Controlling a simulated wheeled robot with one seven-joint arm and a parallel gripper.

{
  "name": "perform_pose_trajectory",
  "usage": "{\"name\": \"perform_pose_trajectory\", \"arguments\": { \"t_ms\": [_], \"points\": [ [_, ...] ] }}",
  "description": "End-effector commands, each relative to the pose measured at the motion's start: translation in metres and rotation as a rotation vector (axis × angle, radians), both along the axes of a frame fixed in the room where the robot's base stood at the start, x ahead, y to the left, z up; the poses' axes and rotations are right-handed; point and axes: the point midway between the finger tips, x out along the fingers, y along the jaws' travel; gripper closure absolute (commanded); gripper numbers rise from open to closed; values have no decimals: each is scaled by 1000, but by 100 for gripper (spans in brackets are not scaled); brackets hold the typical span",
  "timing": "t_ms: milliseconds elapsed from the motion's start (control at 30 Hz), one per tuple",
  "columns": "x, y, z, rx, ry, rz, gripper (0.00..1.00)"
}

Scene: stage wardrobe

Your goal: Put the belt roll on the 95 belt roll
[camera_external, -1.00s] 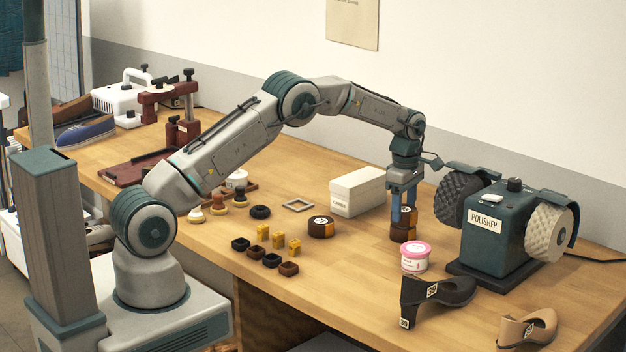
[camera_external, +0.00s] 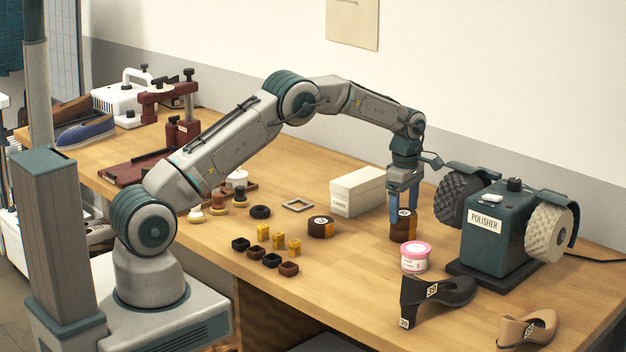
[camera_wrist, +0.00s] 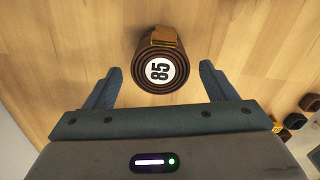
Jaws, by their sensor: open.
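My gripper (camera_external: 403,207) is open, pointing down over a dark brown stack that looks like two belt rolls. The upper belt roll (camera_wrist: 155,87) carries a round white label reading 85 and has a tan end piece. In the wrist view it lies between my open gripper's fingertips (camera_wrist: 161,72), with a gap on each side. The lower belt roll (camera_external: 402,236) is mostly hidden, and its label cannot be seen. Another brown belt roll (camera_external: 321,228) with a white label lies alone on the table to the left; its number is too small to read.
A pink-lidded tub (camera_external: 414,259) stands just in front of the stack. The polisher (camera_external: 490,245) with its wheels is close on the right, and a white box (camera_external: 357,192) is behind left. A black heeled shoe (camera_external: 436,296) lies in front. Small blocks (camera_external: 278,241) are left.

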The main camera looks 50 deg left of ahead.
Motion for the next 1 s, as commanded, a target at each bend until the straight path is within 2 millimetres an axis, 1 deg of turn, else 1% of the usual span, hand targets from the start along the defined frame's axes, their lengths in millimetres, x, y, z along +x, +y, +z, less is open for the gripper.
{"name": "perform_pose_trajectory", "arguments": {
  "t_ms": [300,400,500,667,767,833,967,1000],
  "points": [
    [1,0,67,0,-4,0,22],
    [0,0,85,0,-4,0,22],
    [0,0,99,-1,-1,0,22],
    [-2,1,114,-2,-2,-9,22],
    [-9,7,128,-6,-12,-54,22],
    [-20,14,143,-10,-25,-113,22],
    [-52,31,176,-17,-55,-271,22],
    [-63,36,185,-18,-67,-325,22]
  ]
}}
